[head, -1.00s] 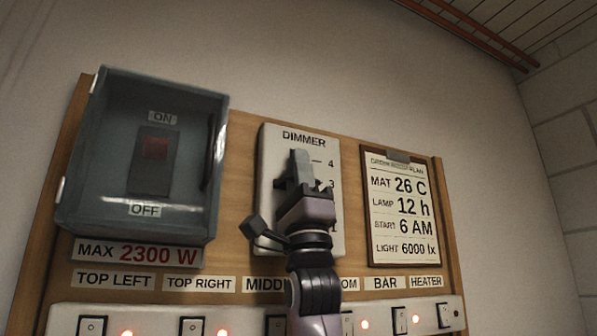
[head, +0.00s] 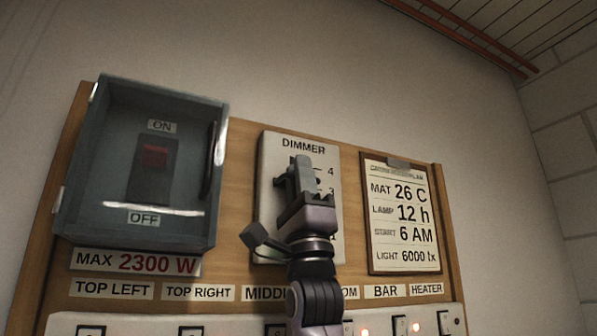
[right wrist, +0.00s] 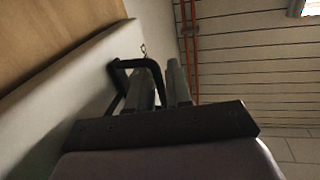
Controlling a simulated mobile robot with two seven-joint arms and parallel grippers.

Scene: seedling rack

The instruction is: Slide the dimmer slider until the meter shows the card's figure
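The dimmer plate (head: 270,185) is a pale panel with a printed scale; the marks 4 and 3 show. My right gripper (head: 301,178) is in front of it, near those marks, and covers the slider and lower scale. In the right wrist view a dark bracket-shaped slider handle (right wrist: 133,63) stands out from the plate. The right fingers (right wrist: 166,85) appear closed about its outer bar. The card (head: 403,218) hangs right of the dimmer and reads MAT 26 C, LAMP 12 h, START 6 AM, LIGHT 6000 lx. No meter is in view. My left gripper is out of view.
Left of the dimmer is a grey breaker box (head: 85,175) with a red switch between ON and OFF. A MAX 2300 W label (head: 135,262) sits below it. A labelled row of switches (head: 380,325) with some lit lamps runs along the bottom edge.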

